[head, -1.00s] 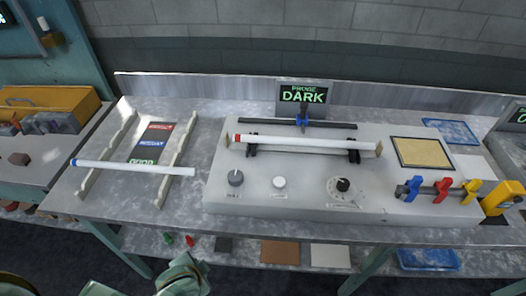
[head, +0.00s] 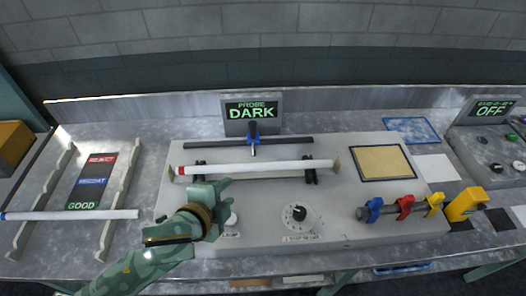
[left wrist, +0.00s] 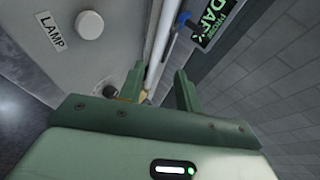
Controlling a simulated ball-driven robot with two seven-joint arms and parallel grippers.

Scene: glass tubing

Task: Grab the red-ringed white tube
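The white tube with a red ring (head: 262,167) lies level across two dark supports on the grey test bench. Its red ring (head: 181,171) is at the left end. My left gripper (head: 210,187) is just in front of the tube's left part, its fingers reaching toward it. In the left wrist view the two green fingers (left wrist: 160,88) stand apart, with the tube (left wrist: 162,45) running away beyond them. I cannot tell whether a finger touches it. My right gripper is out of view.
A blue-ringed white tube (head: 75,214) lies across a rack on the left. A dark bar and blue probe (head: 254,138) stand behind the red-ringed tube, below the screen reading DARK (head: 251,110). A lamp knob (head: 231,219) and dial (head: 297,215) are in front. Coloured clamps (head: 404,207) sit right.

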